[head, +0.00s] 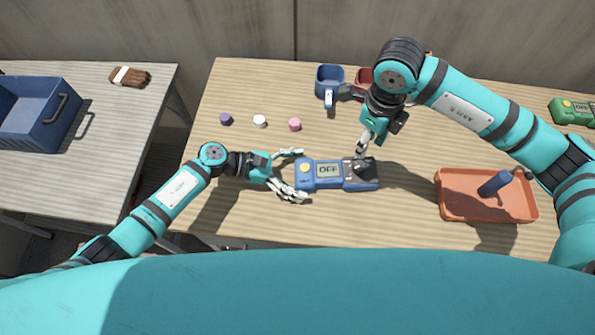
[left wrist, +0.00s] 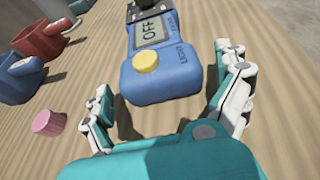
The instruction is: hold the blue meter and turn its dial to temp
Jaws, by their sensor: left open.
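The blue meter (head: 312,181) lies flat on the table, its display reading OFF, with a yellow button at its left end. The meter (left wrist: 162,84) also shows in the left wrist view, its button end toward me. The dial (head: 364,168) is on the dark right end, partly hidden by my right gripper. My left gripper (head: 301,175) is open at the meter's left end, one finger on each long side, with gaps visible in the left wrist view (left wrist: 168,95). My right gripper (head: 361,153) points down at the dial; its finger gap is unclear.
A blue mug (head: 329,77) and a red mug (head: 362,80) stand behind. Purple (head: 226,119), white (head: 260,121) and pink (head: 294,124) caps lie left. An orange tray (head: 460,206) holding a blue-handled tool and a green meter (head: 568,111) are right. A blue crate (head: 30,125) is on another table.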

